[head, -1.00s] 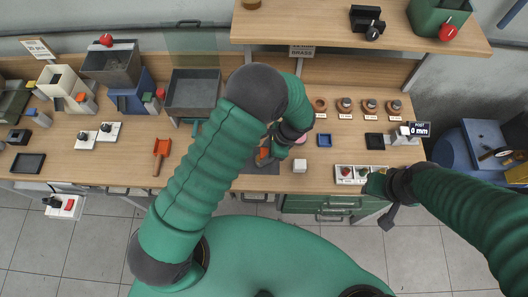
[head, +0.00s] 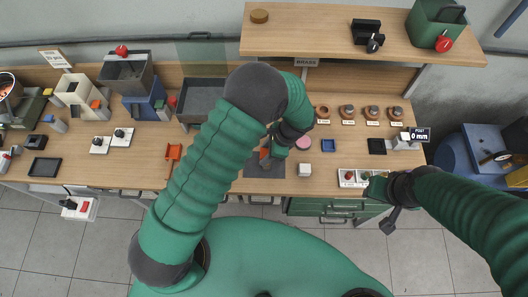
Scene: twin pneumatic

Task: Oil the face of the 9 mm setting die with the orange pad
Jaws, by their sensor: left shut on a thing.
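My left gripper (head: 269,152) is low over a dark grey mat (head: 279,172) at the bench's front middle. It is shut on a small orange thing (head: 264,153), which looks like the orange pad; my fingers and arm partly hide it. A small grey piece (head: 267,164) is just below it on the mat; I cannot tell whether they touch. Several copper-brown round pieces (head: 347,112) stand in a labelled row at the back right; the labels are too small to read, so I cannot pick out the 9 mm die. My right gripper (head: 389,222) hangs by the bench's front right edge, its jaws unclear.
A shelf (head: 300,40) overhangs the back.

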